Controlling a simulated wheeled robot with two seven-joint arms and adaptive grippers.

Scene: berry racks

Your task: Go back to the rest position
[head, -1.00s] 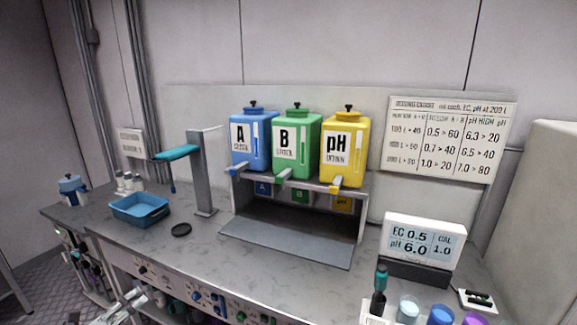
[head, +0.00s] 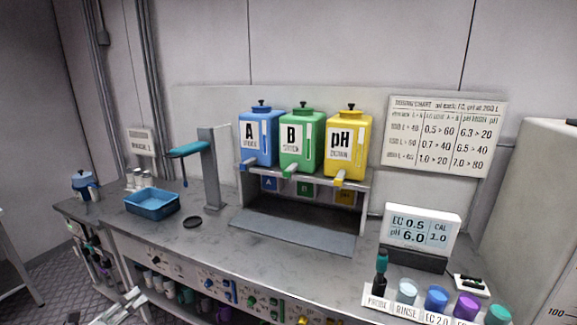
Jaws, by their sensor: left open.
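My left gripper (head: 128,304) shows at the bottom left edge of the head view, low in front of the bench. It is open, and I see nothing between its fingers. Most of its arm is cut off by the frame's lower edge. My right gripper is not in view.
A meter (head: 420,232) and several labelled cups (head: 437,298) stand right.

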